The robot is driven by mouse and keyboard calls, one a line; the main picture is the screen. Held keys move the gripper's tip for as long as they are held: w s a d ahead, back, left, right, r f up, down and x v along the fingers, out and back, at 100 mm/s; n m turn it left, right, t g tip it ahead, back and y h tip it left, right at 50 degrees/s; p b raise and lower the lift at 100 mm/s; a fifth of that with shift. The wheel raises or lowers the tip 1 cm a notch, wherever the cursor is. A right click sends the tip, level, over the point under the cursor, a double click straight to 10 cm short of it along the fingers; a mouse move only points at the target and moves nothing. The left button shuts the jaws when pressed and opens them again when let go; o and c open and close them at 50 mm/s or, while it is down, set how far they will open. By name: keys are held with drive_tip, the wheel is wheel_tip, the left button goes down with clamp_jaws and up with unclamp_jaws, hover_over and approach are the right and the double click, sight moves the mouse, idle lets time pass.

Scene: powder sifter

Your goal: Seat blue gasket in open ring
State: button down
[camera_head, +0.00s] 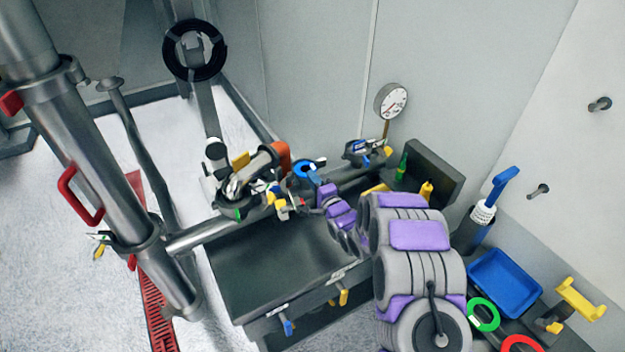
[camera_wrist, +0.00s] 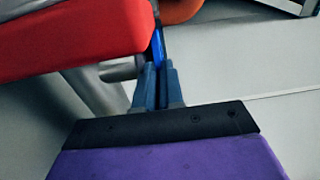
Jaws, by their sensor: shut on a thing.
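The blue gasket (camera_head: 304,168) is a blue ring with a dark centre, held up above the back of the dark bench. In the wrist view it shows as a thin blue edge (camera_wrist: 157,46) at the fingertips. My gripper (camera_head: 319,183) is just right of it and shut on it; its two blue-grey fingertips (camera_wrist: 156,76) are close together in the wrist view. A steel pipe fitting (camera_head: 238,187) with coloured clamp parts lies left of the gasket. I cannot make out the open ring clearly there.
A big red part (camera_wrist: 75,42) is close at the left in the wrist view. A gauge (camera_head: 391,101) stands behind the dark bench (camera_head: 250,285). At right are a blue tray (camera_head: 503,281), a green ring (camera_head: 470,311) and a red ring (camera_head: 522,342). A steel column (camera_head: 100,160) stands left.

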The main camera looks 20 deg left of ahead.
drive_tip(key=shift+s+f, duration=0.1)
drive_tip(key=shift+f, duration=0.25)
drive_tip(key=c, duration=1.4)
unclamp_jaws()
drive_tip(key=shift+f, duration=0.1)
drive_tip(key=shift+o, duration=1)
drive_tip(key=shift+s+d+f, duration=0.1)
drive_tip(key=shift+s+d, duration=0.05)
drive_tip(key=shift+s+d+f, duration=0.1)
drive_tip(key=shift+s+d, duration=0.05)
drive_tip(key=shift+d, duration=0.05)
drive_tip(key=v, duration=1)
drive_tip(key=r+p+v, duration=0.1)
drive_tip(key=v, duration=0.4)
drive_tip(key=shift+s, duration=0.15)
drive_tip(key=shift+s+d+r, duration=0.1)
drive_tip(key=shift+s+d, duration=0.2)
drive_tip(key=shift+d, duration=0.25)
drive_tip(key=shift+w+a, duration=0.1)
drive_tip(key=shift+w, duration=0.05)
